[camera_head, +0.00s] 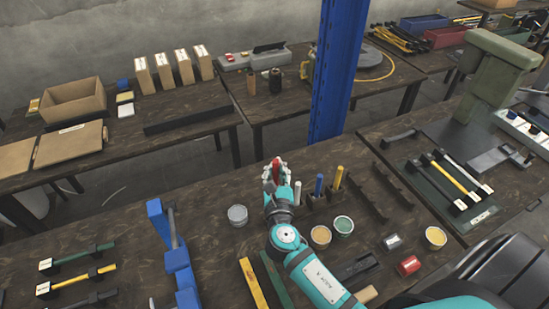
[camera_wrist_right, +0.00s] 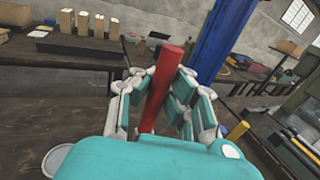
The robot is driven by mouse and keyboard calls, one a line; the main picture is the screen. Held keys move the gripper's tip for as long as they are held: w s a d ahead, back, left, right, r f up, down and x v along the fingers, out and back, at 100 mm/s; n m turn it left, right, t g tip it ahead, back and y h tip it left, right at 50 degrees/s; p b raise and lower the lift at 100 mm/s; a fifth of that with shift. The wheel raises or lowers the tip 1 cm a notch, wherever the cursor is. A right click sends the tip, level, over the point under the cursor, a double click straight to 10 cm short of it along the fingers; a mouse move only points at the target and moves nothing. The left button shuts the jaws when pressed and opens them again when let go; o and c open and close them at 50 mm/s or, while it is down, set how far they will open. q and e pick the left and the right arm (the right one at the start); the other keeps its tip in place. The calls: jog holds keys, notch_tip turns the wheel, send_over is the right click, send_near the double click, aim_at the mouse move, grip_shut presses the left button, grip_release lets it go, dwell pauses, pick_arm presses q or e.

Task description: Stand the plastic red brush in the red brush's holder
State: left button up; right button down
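The red brush (camera_head: 276,171) is upright between the fingers of my right gripper (camera_head: 275,177) at the middle of the near bench. In the right wrist view the red brush (camera_wrist_right: 163,85) tilts slightly, with the fingers (camera_wrist_right: 160,100) closed on both sides of it. To its right, a blue brush (camera_head: 319,184) and a yellow brush (camera_head: 338,177) stand in small dark holders (camera_head: 317,202). The red brush's holder cannot be made out; my gripper hides part of that spot. The brush's lower end is hidden too. My left gripper is not in view.
Open tins (camera_head: 321,236) and a grey lidded tin (camera_head: 237,215) stand around my right arm. A blue stand (camera_head: 176,258) is to the left. A blue column (camera_head: 338,70) rises behind the bench. Dark rails (camera_head: 365,192) lie right of the brushes.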

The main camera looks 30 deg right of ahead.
aim_at(275, 181)
jog(key=shift+s+a+r, duration=0.45)
jog(key=shift+s+r, duration=0.05)
jog(key=shift+s, duration=0.3)
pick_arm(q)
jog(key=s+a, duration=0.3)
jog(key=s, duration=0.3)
pick_arm(e)
jog(key=shift+w+y+p, duration=0.15)
jog(key=shift+y+p, duration=0.15)
notch_tip(275, 181, down, 3)
jog(key=shift+d+b, duration=0.1)
jog(key=shift+b, duration=1.05)
jog(key=shift+f, duration=0.3)
jog(key=shift+w+f+b, duration=0.1)
jog(key=shift+f+b, duration=0.25)
jog(key=shift+b, duration=0.2)
notch_tip(275, 181, down, 2)
jog(key=shift+b, duration=0.8)
jog(key=shift+f+b, duration=0.55)
jog(key=shift+f, duration=0.05)
jog(key=shift+f+b, duration=0.45)
jog(key=shift+f, duration=0.15)
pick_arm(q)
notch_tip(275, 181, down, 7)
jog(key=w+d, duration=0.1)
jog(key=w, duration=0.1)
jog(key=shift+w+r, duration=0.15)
